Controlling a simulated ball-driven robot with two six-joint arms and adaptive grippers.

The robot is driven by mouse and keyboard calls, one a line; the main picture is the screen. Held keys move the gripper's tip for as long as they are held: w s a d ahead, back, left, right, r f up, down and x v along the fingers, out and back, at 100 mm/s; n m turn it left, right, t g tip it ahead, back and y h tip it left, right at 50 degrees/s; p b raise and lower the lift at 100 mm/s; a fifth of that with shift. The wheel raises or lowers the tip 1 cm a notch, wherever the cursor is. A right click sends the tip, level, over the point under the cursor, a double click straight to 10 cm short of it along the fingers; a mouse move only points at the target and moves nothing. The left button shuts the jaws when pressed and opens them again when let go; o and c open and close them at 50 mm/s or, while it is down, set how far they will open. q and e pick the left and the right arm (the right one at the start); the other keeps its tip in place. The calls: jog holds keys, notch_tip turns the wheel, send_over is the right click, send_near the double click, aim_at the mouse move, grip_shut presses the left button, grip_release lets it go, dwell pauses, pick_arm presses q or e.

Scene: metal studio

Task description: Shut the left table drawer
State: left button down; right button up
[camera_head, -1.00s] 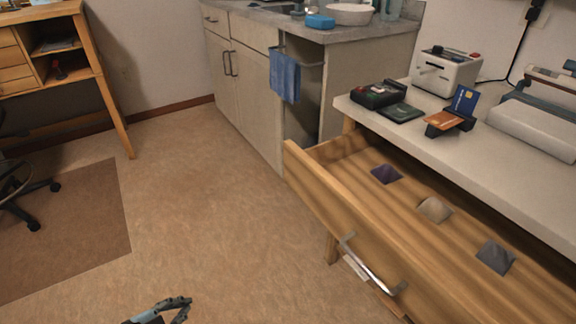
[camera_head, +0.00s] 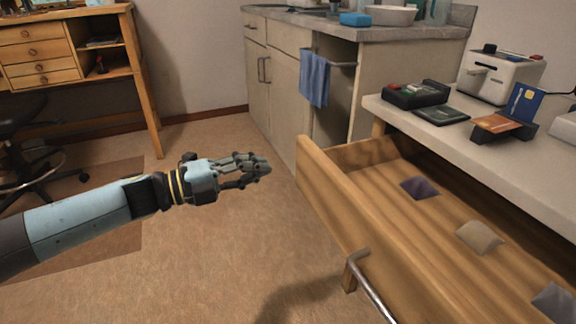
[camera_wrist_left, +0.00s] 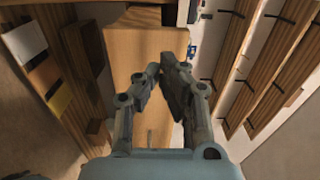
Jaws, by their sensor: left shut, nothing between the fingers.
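The wooden table drawer (camera_head: 325,195) is pulled open below the pale table top on the right in the head view. Its metal handle (camera_head: 371,292) shows at the bottom. A purple, a beige and a grey item lie inside it. My left gripper (camera_head: 268,166) is to the left of the drawer front and looks apart from it. Its fingers point right, toward the front's far end. It is shut and empty. It also shows in the left wrist view (camera_wrist_left: 162,76), before a light wooden surface that I cannot name for certain. My right gripper is out of view.
The table top (camera_head: 460,145) carries a card reader (camera_head: 415,94), a card holder and a white machine (camera_head: 500,75). A grey cabinet (camera_head: 275,75) with a blue towel (camera_head: 315,78) stands behind. A wooden desk (camera_head: 145,90) is at the left. The floor between is clear.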

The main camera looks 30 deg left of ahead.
aim_at(300, 159)
pick_arm(q)
jog(key=x, duration=0.6)
jog(key=shift+w+d+b, duration=0.15)
jog(key=shift+w+b, duration=0.05)
jog(key=shift+b, duration=0.1)
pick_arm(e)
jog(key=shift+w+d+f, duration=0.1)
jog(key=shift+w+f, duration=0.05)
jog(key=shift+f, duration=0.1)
